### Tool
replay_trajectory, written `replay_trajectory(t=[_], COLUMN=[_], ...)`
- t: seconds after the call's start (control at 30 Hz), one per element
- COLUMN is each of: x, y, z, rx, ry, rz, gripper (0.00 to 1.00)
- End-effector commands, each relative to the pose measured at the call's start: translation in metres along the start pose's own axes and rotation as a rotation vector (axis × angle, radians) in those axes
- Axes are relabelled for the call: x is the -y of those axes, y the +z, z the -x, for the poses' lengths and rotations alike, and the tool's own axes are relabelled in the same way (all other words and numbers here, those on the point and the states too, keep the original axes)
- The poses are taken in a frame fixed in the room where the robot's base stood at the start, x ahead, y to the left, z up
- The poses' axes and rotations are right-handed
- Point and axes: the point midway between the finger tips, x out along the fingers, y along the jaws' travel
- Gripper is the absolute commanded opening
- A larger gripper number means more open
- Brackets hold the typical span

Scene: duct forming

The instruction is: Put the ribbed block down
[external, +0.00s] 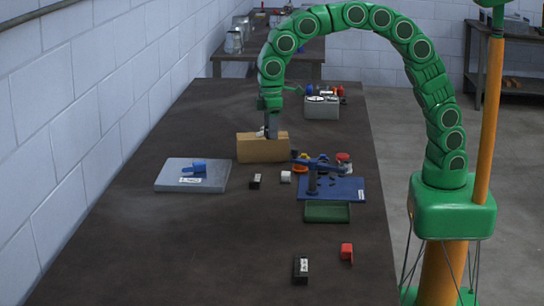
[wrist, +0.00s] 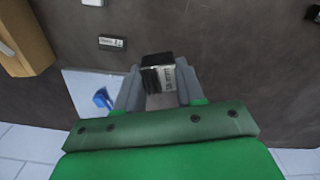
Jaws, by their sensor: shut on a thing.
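The ribbed block (wrist: 157,73) is black with a white printed label face, and it sits between the fingertips of my gripper (wrist: 158,86) in the wrist view. Both fingers are closed against its sides. In the external view my gripper (external: 270,130) points down at the cardboard box (external: 250,150), overlapping its upper edge. Only a small light part of the held block shows there, so its height over the table is hard to tell. The wrist view shows the box (wrist: 28,38) at upper left, apart from the block.
A grey plate (external: 168,178) with a blue part (external: 196,168) lies left of the box. A blue board (external: 345,188), green tray (external: 327,212) and small black-and-white block (external: 255,181) lie nearer. A grey bin (external: 322,110) stands behind. The near-left tabletop is clear.

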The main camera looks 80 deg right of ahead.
Motion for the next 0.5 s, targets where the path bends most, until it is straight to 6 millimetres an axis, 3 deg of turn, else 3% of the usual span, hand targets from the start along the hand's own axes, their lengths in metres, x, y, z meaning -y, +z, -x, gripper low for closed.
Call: replay_trajectory(t=[0.2,0.5], x=[-0.058,-0.133], y=[-0.028,-0.049], z=[0.012,0.024], rx=[-0.004,-0.005], ry=[0.001,0.001], rz=[-0.237,-0.53], gripper=[0.01,0.01])
